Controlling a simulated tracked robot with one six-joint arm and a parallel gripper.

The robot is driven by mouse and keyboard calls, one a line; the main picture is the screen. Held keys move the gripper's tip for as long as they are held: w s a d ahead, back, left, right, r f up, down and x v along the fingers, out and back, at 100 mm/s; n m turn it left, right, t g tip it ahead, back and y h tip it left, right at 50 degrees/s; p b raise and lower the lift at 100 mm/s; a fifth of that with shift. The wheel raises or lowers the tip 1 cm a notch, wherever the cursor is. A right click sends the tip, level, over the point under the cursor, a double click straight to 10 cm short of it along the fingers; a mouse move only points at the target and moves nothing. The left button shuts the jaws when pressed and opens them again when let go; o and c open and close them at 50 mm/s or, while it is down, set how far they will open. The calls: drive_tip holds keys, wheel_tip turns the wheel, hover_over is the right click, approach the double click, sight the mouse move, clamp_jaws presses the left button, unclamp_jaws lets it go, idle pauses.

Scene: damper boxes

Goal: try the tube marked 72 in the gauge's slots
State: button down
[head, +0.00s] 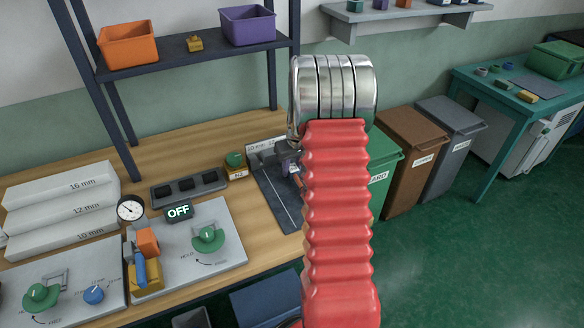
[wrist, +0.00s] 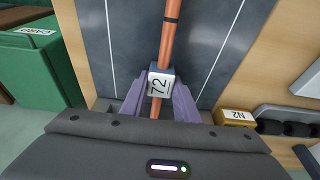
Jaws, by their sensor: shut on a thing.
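In the wrist view my gripper (wrist: 160,92) has its purple fingers shut on the copper-coloured tube (wrist: 168,42) at its block marked 72 (wrist: 160,84). The tube has a black band and runs up the picture over a dark mat (wrist: 205,35) with white lines; I cannot tell whether it touches the mat.
White steps (head: 75,205) marked 16, 12 and 10 mm stand at the bench's left. A dial (head: 131,208), an OFF sign (head: 178,211), a grey fixture plate (head: 220,255) and a yellow block with a green top (head: 236,172) are also there. Bins (head: 411,145) stand right.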

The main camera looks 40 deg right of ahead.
drive_tip(key=shift+s+a+f, duration=0.1)
drive_tip(key=shift+a+f, duration=0.05)
drive_tip(key=shift+f, duration=0.2)
drive_tip(key=c, duration=1.5)
unclamp_jaws()
drive_tip(key=shift+o, duration=1.1)
drive_tip(key=shift+a, duration=0.2)
drive_tip(key=d+v, duration=0.1)
drive_tip(key=v, duration=1.3)
drive_tip(key=shift+a+m, duration=0.15)
drive_tip(key=shift+m, duration=0.15)
